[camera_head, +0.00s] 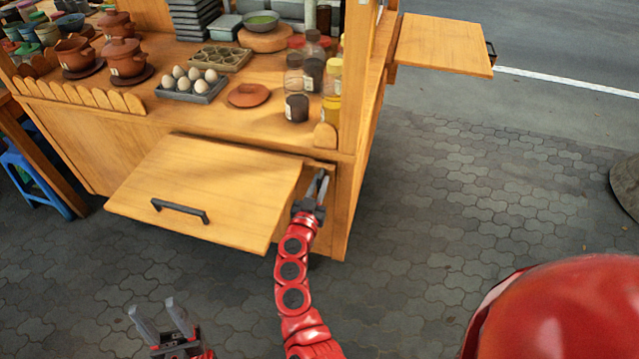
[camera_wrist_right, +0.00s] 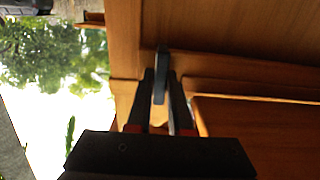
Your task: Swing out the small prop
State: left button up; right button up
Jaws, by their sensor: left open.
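The wooden flap (camera_head: 215,185) on the cart's front is raised and sticks out, with a black handle (camera_head: 180,210) near its outer edge. My right gripper (camera_head: 320,185) is at the flap's right side, close to the cart's front. In the right wrist view, its dark fingers (camera_wrist_right: 164,90) point at the cart's wood under the flap. A narrow grey piece (camera_wrist_right: 160,75) shows between them; it may be the small prop, but I cannot tell whether the fingers grip it. My left gripper (camera_head: 158,318) is open and empty, low in front of the cart.
The cart top holds an egg tray (camera_head: 190,88), clay pots (camera_head: 122,58), glass jars (camera_head: 297,85) and a clay lid (camera_head: 248,95). A side shelf (camera_head: 445,45) sticks out at the right. A blue stool (camera_head: 40,180) stands at left.

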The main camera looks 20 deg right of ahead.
grip_shut()
dwell(1.0)
jog(key=v, duration=0.1)
jog(key=p+v, duration=0.1)
jog(key=v, duration=0.1)
jog(key=a+p+v, duration=0.1)
jog(key=v, duration=0.1)
jog(key=shift+w, duration=0.2)
jog(key=o, duration=0.6)
grip_release()
jog(key=shift+c, duration=0.2)
